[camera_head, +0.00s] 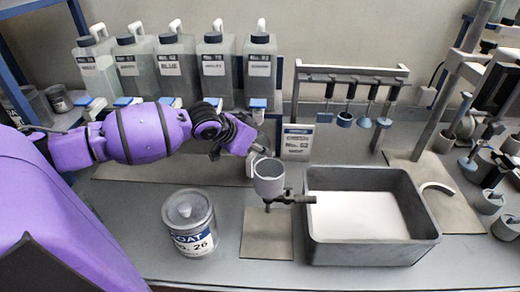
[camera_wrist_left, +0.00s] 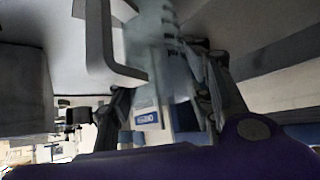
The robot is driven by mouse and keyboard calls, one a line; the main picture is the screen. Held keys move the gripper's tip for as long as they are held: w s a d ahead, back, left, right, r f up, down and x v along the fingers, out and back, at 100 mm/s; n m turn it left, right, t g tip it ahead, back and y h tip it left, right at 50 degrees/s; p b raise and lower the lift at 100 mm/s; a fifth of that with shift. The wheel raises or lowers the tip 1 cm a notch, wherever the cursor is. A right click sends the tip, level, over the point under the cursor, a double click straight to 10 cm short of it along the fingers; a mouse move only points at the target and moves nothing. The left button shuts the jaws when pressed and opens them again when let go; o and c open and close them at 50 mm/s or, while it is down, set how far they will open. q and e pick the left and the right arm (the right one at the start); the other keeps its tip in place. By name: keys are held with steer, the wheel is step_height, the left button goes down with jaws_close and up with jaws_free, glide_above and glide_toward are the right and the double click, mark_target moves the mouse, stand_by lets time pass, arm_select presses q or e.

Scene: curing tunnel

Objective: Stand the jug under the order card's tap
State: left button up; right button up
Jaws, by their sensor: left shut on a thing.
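The jug (camera_head: 268,180) is a small grey open cup with a handle on its left. My left gripper (camera_head: 243,143) is beside its upper left and appears shut on the handle, though the grip is partly hidden by dark cables. In the left wrist view, the fingers (camera_wrist_left: 170,100) and a pale handle-like loop (camera_wrist_left: 112,45) show up close and blurred. The order card (camera_head: 297,143), with a blue header, stands behind and right of the jug; its print is too small to read surely. The rightmost tap (camera_head: 258,104) is above and behind the jug. My right gripper is not visible.
Several labelled canisters (camera_head: 168,70) with blue taps stand along the back. A deep grey tray (camera_head: 425,238) is to the right.

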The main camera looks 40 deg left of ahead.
arm_select(q)
steer(key=shift+s+f, duration=0.2)
steer(key=shift+f, duration=0.1)
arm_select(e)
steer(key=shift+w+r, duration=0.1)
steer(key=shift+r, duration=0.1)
arm_select(q)
steer(key=shift+f, duration=0.15)
steer(key=o, duration=1.1)
steer(key=shift+o, duration=0.8)
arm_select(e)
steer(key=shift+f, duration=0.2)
arm_select(q)
steer(key=p+v, duration=0.3)
steer(key=v, duration=0.9)
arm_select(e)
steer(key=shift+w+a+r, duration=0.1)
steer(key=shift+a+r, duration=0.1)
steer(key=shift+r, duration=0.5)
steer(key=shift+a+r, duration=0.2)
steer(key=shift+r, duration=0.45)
